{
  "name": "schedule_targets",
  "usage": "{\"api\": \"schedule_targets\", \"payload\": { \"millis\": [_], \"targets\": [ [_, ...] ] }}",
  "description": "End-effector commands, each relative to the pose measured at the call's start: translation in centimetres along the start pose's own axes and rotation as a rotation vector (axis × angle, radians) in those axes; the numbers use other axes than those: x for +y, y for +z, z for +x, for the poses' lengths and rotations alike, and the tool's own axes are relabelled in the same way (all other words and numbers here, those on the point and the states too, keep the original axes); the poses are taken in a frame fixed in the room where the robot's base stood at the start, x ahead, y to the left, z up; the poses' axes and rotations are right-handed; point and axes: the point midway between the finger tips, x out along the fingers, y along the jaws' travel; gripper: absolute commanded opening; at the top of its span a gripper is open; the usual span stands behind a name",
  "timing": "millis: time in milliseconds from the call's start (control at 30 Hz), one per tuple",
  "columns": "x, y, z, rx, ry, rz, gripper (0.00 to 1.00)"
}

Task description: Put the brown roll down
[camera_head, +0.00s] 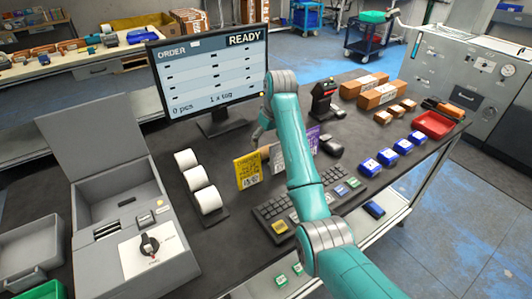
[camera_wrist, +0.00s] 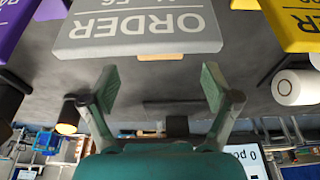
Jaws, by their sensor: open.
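My gripper (camera_wrist: 160,82) is open, with its two green-padded fingers apart and nothing between them. In the head view my gripper (camera_head: 263,136) hangs just behind the order cards. A grey card marked ORDER (camera_wrist: 140,30) lies just beyond the fingertips in the wrist view, apart from them. No roll that is clearly brown shows in either view. The rolls I can make out are white, and several stand in a row on a dark holder (camera_head: 222,217) left of the cards; one white roll (camera_wrist: 297,88) shows in the wrist view. Small brown blocks (camera_head: 396,110) lie at the back right, too small to identify.
A yellow card (camera_head: 247,170) and a purple card (camera_head: 313,139) flank the grey one. The monitor (camera_head: 210,72) stands behind, the keyboard (camera_head: 300,205) in front. A black scanner (camera_head: 323,103), blue boxes (camera_head: 387,157) and a red tray (camera_head: 434,124) are to the right.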

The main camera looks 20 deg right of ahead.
Motion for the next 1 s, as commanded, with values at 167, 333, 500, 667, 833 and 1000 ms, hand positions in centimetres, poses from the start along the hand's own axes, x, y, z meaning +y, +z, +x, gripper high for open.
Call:
{"api": "schedule_targets", "payload": {
  "millis": [167,333,500,667,833,1000],
  "targets": [
    [0.0,0.3,1.9,-0.003,-0.001,0.0,0.88],
    [0.0,0.4,4.2,-0.003,-0.001,-0.001,0.88],
    [0.0,0.3,5.2,-0.001,0.0,-0.001,0.88],
    [0.1,0.3,5.2,-0.001,0.0,-0.001,0.88],
    [0.1,0.3,5.2,-0.001,0.0,-0.001,0.57],
    [0.1,0.3,5.2,-0.001,0.0,-0.001,0.34]
  ]
}}
